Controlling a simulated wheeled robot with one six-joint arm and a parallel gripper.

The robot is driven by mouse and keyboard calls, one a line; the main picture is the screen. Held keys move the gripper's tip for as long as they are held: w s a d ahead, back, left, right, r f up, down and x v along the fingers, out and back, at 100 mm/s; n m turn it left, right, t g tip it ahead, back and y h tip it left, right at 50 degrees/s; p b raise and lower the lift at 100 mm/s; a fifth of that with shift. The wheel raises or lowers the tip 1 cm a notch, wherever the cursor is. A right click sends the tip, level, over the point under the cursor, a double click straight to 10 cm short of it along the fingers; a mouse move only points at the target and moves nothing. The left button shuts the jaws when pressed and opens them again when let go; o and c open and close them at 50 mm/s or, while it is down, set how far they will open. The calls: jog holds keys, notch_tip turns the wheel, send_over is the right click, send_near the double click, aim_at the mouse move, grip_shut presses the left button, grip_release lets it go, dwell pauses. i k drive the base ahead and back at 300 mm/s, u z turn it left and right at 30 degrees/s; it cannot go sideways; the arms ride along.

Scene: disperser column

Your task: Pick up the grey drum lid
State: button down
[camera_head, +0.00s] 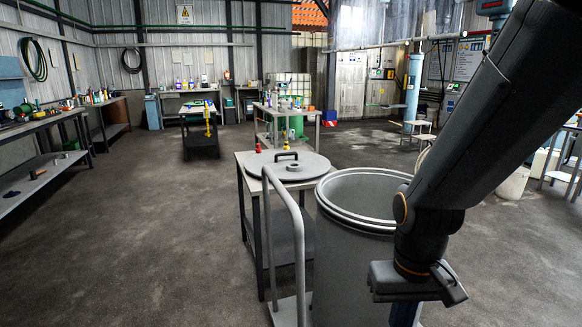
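The grey drum lid (312,169) lies flat on a small table left of the open drum. It is a round disc with a dark raised handle (287,155) on top. The grey drum (345,250) stands upright with its top open, on a trolley. My gripper (418,285) hangs in front of the drum's right side in the picture, to the right of the lid and apart from it. My arm hides part of the drum's right side.
The small table (250,187) has a red-capped bottle (258,148) behind the lid. The trolley's grey tubular handle (298,235) rises in front of the table and drum. Benches line the left and back walls. The floor on the left is clear.

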aim_at(289, 166)
jog(key=z, duration=1.75)
jog(key=i, duration=4.45)
jog(key=u, duration=2.2)
jog(key=i, duration=1.8)
jog(key=u, duration=0.05)
